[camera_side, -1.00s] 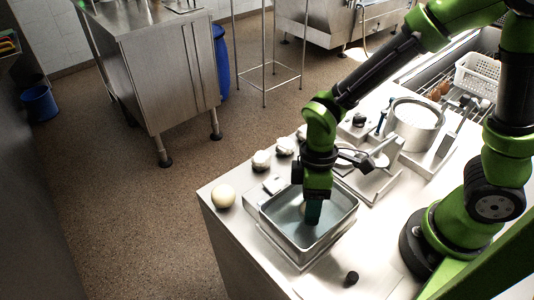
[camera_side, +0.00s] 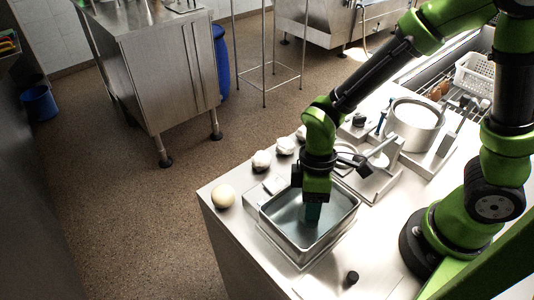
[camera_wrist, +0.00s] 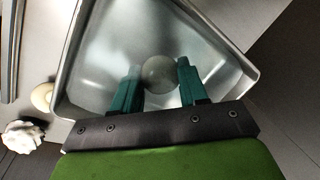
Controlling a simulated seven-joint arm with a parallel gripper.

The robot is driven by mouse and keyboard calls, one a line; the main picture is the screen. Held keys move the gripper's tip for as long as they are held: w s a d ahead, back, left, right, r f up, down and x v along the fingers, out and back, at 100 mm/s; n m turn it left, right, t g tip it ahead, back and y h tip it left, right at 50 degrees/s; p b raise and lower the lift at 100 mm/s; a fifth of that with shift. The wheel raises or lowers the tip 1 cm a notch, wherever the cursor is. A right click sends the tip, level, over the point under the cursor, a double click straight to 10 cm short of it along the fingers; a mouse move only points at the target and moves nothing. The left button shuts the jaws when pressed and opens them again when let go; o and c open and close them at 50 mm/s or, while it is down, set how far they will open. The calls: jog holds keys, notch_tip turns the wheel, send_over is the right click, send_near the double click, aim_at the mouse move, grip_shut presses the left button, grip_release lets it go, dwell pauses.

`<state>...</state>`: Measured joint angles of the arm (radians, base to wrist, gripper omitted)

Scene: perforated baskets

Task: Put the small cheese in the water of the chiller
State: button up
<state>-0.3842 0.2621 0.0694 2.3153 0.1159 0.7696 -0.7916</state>
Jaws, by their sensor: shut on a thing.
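The chiller (camera_side: 279,243) is a square steel basin of water on the counter, and its rim also shows in the wrist view (camera_wrist: 66,60). My gripper (camera_side: 312,214) points down inside the basin, with its teal fingertips at the water. In the wrist view my gripper (camera_wrist: 158,82) is shut on the small cheese (camera_wrist: 158,72), a round greyish ball between the fingertips. The cheese is hidden behind the fingers in the side view. I cannot tell whether it touches the basin's floor.
A larger pale round cheese (camera_side: 223,196) sits on the counter left of the basin. A steel pot (camera_side: 414,125) and metal fixtures stand at the back right. A small black knob (camera_side: 351,277) is near the front.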

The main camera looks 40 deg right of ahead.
jog(key=shift+f, duration=0.1)
jog(key=o, duration=1.1)
jog(key=shift+s+a+v, duration=0.2)
jog(key=shift+v, duration=1.1)
jog(key=shift+s+a+v, duration=0.2)
jog(key=shift+v, duration=1.15)
jog(key=shift+s+a+v, duration=0.2)
jog(key=shift+v, duration=1.1)
